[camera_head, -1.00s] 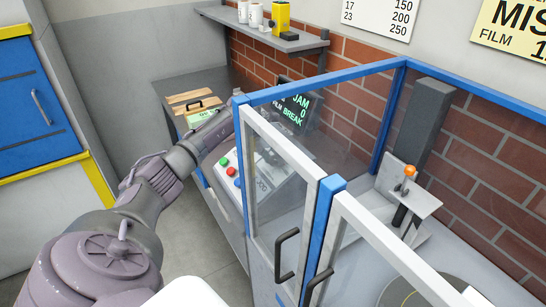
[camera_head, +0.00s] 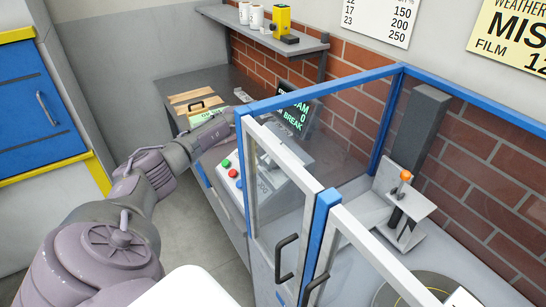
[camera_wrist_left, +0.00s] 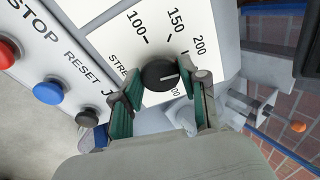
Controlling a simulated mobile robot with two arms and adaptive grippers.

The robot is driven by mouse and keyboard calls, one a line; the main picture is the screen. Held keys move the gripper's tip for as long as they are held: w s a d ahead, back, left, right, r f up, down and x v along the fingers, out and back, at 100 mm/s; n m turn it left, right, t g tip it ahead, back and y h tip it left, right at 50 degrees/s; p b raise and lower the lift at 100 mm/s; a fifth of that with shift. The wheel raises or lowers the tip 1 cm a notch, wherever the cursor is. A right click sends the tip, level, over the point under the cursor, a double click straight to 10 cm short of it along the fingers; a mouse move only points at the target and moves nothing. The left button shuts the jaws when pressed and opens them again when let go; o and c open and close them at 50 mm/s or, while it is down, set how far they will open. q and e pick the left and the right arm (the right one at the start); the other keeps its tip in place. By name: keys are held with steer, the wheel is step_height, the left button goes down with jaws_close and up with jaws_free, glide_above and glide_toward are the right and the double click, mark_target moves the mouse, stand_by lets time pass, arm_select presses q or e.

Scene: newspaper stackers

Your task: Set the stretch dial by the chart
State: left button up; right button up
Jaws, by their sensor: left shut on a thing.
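The black stretch dial (camera_wrist_left: 158,75) sits on a white panel in the left wrist view. Its white mark points right. The scale reads 100, 150 and 200 clockwise, then a label ending in "00" partly hidden below the dial. My left gripper (camera_wrist_left: 163,88) is shut on the dial, one green-padded finger on each side. In the head view the gripper itself is hidden behind the arm and the blue frame. The white chart (camera_head: 378,17) on the wall shows 12, 17, 23 beside 150, 200, 250; its top is cut off. My right gripper is not in view.
A yellow poster (camera_head: 515,35) reads "WEATHER", "MIS" and "FILM 12", cut off. A blue-framed glass guard (camera_head: 325,200) stands right of the arm. Red (camera_wrist_left: 8,52), blue (camera_wrist_left: 48,90) and black buttons (camera_wrist_left: 87,117) lie left of the dial. A dark screen (camera_head: 295,110) shows green text.

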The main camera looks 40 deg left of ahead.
arm_select(q)
steer(key=shift+a+n+p, duration=0.1)
steer(key=shift+n+p, duration=0.35)
steer(key=shift+n, duration=0.35)
steer(key=o, duration=1.1)
steer(key=v, duration=1.2)
steer(key=shift+a, duration=0.1)
